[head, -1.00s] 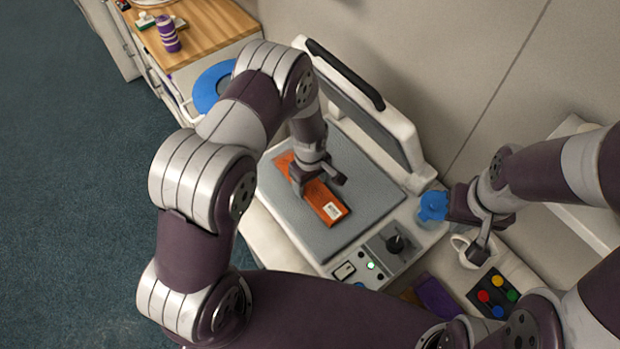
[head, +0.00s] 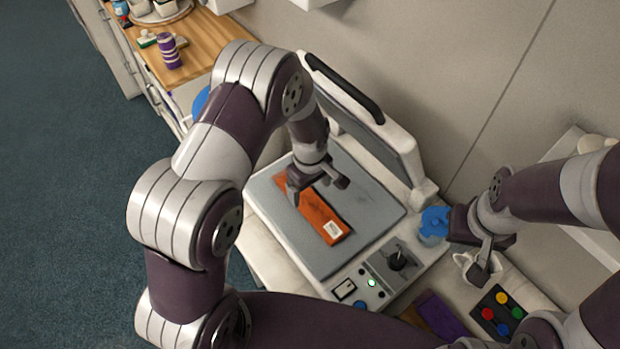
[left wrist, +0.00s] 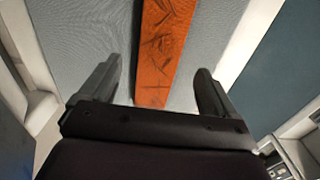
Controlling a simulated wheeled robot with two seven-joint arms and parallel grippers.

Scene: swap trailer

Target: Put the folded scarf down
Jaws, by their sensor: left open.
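The folded scarf (head: 324,217) looks like a flat orange strip with a white label at its near end. It lies on the grey plate (head: 280,237) of the open press. My left gripper (head: 317,190) is above the scarf, open and empty. In the left wrist view, the orange scarf (left wrist: 160,50) lies beyond and between the spread fingers of the left gripper (left wrist: 156,82), with clear grey plate on both sides. My right gripper (head: 478,255) is at the right, by a white mug (head: 463,261); its jaws are too unclear to judge.
The raised press lid (head: 385,135) stands behind the plate. A blue object (head: 434,224), a control panel with a black knob (head: 398,260), a coloured-button pad (head: 498,311) and a purple item (head: 440,315) lie right and in front. A wooden counter (head: 200,45) holds a purple striped cylinder (head: 170,50).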

